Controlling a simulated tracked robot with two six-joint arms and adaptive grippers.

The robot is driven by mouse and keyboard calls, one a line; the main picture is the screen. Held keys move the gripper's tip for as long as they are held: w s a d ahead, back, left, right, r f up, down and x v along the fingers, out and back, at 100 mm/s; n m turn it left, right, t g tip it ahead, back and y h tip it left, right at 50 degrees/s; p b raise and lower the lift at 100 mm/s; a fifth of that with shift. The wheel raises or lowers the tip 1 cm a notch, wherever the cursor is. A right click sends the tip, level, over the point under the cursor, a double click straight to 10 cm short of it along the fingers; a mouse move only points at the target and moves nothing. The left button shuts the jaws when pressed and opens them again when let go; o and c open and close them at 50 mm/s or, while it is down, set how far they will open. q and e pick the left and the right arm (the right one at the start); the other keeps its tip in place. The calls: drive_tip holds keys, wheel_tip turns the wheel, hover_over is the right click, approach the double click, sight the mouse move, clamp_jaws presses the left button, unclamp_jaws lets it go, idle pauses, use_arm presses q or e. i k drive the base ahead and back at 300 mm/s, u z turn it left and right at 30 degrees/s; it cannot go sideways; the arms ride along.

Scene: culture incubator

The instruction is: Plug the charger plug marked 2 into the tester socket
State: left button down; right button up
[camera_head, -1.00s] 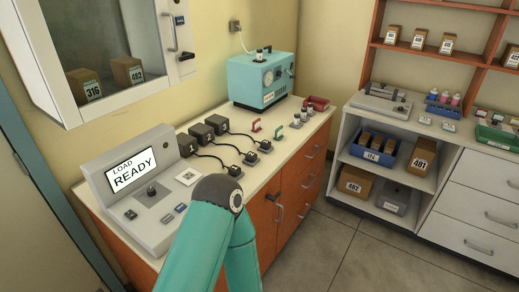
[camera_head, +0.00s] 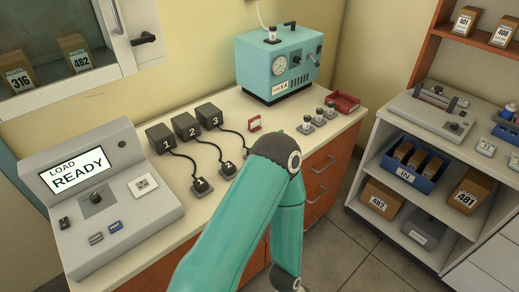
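Charger block 2 (camera_head: 186,126) is a dark box on the counter between charger block 1 (camera_head: 160,139) and charger block 3 (camera_head: 210,115). Its black cord runs forward to a small dark plug (camera_head: 227,168) on a grey holder. The plug of charger 1 (camera_head: 202,185) sits nearer the tester; the plug of charger 3 is hidden behind my arm. The grey tester (camera_head: 55,222) shows "LOAD READY" on its screen. Its white socket plate (camera_head: 143,184) lies on its right part and is empty. One teal arm of mine rises in front of the counter; neither gripper shows.
A teal oven-like device (camera_head: 278,62) stands at the counter's back, with small bottles and a red tray (camera_head: 345,103) beside it. A wall cabinet (camera_head: 70,50) hangs above left. A shelf unit (camera_head: 350,170) stands right, past open floor.

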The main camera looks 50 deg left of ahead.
sight(229, 168)
drive_tip(key=z, duration=0.05)
drive_tip(key=i, duration=2.45)
drive_tip(key=u, duration=2.3)
drive_tip(key=i, duration=0.35)
drive_tip(key=u, duration=2.65)
drive_tip(key=i, duration=0.2)
drive_tip(key=z, duration=0.1)
